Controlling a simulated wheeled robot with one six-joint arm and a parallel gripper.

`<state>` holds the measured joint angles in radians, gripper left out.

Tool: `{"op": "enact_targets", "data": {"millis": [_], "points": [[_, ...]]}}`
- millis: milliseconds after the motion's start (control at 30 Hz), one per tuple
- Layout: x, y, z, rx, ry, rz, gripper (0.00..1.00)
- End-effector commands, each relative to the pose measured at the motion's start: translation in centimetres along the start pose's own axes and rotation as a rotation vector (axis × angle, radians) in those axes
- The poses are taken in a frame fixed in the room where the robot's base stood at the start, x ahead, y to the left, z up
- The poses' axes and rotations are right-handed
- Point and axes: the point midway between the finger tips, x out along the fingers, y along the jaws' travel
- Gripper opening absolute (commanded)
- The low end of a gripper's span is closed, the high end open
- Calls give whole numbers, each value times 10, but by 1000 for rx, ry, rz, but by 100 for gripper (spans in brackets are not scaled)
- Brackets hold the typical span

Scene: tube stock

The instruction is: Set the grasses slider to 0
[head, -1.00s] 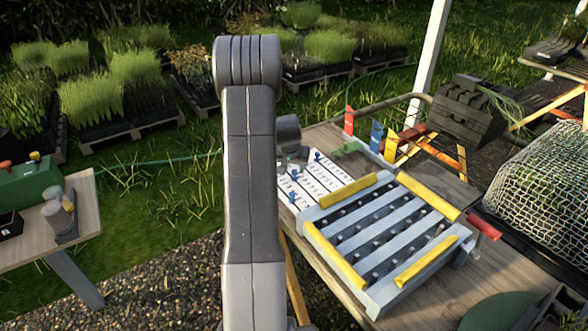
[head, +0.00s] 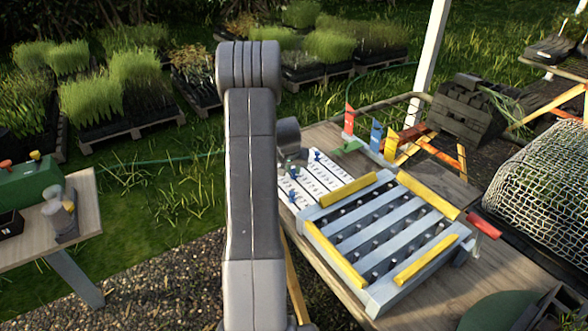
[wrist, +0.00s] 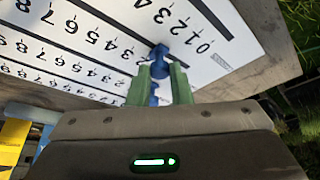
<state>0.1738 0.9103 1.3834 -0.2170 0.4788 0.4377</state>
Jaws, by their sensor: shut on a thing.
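The white slider board (head: 328,172) lies on the wooden table, with rows of numbers and dark slots. It fills much of the wrist view (wrist: 105,62). In the wrist view my gripper (wrist: 160,70) has its green fingers shut on a blue slider knob (wrist: 160,55), close to the low-number end of a row. A second blue piece (wrist: 153,98) shows between the fingers, nearer the palm. In the head view my arm hides the gripper, while other blue knobs (head: 317,155) show on the board. I cannot read which row is grasses.
A grey slatted frame with yellow bars (head: 345,258) stands right beside the board. Red, blue and yellow upright pieces (head: 376,136) stand behind it. A netted mound (head: 540,180) is at the right. Grass lies beyond the board's edge in the wrist view.

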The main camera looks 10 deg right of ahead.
Motion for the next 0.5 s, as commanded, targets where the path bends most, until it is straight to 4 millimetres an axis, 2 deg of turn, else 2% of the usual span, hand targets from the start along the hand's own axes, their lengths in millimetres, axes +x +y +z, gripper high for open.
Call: {"op": "enact_targets", "data": {"millis": [233,500], "points": [[11,-26,-24,-2,3,-1,0],[11,-32,-30,0,5,-1,0]]}}
